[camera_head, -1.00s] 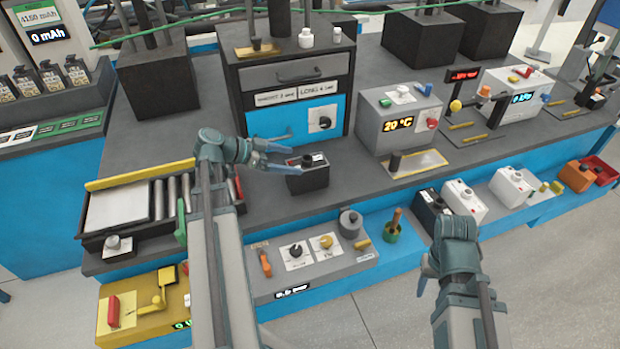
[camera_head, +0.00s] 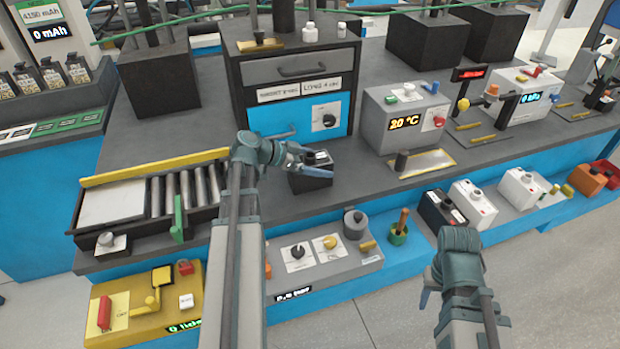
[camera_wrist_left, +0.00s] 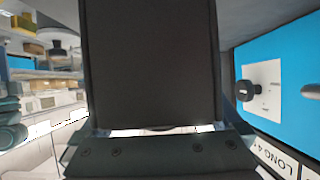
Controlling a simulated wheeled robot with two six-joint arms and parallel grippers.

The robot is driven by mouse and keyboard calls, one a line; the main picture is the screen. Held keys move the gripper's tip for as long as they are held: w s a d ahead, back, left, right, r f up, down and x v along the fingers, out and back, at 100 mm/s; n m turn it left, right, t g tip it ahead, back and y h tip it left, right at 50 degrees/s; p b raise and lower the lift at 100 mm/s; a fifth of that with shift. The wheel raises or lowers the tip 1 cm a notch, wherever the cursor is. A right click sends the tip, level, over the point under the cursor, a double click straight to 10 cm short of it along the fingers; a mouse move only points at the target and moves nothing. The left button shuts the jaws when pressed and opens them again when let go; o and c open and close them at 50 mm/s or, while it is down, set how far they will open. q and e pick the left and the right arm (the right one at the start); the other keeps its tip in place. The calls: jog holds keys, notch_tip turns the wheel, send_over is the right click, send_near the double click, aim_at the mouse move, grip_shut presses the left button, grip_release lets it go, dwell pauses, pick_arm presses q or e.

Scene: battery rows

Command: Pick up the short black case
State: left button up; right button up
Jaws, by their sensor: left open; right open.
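A short black case (camera_head: 311,182) with a small knob on top stands upright on the grey bench, in front of the blue-fronted cabinet. My left gripper (camera_head: 327,162) is open, with its fingers reaching along the case on either side. In the left wrist view the dark face of the case (camera_wrist_left: 150,65) fills the middle, close to the gripper; the fingers' contact with it cannot be made out. My right gripper (camera_head: 424,292) is open and empty, low at the right in front of the bench, its fingers mostly hidden by the wrist.
The cabinet (camera_head: 258,117) stands behind the case; its blue front also shows in the left wrist view (camera_wrist_left: 285,65). A grey 20 °C box (camera_head: 385,125) is to the right. A roller tray (camera_head: 88,238) lies left. Another black case (camera_head: 437,212) and white cases stand on the lower shelf.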

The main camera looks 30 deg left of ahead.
pick_arm(q)
jog(key=shift+w+d, duration=0.1)
jog(key=shift+w, duration=0.05)
jog(key=shift+c, duration=0.2)
pick_arm(e)
jog(key=shift+f, duration=0.1)
pick_arm(q)
jog(key=c, duration=1.4)
jog(key=shift+c, duration=0.2)
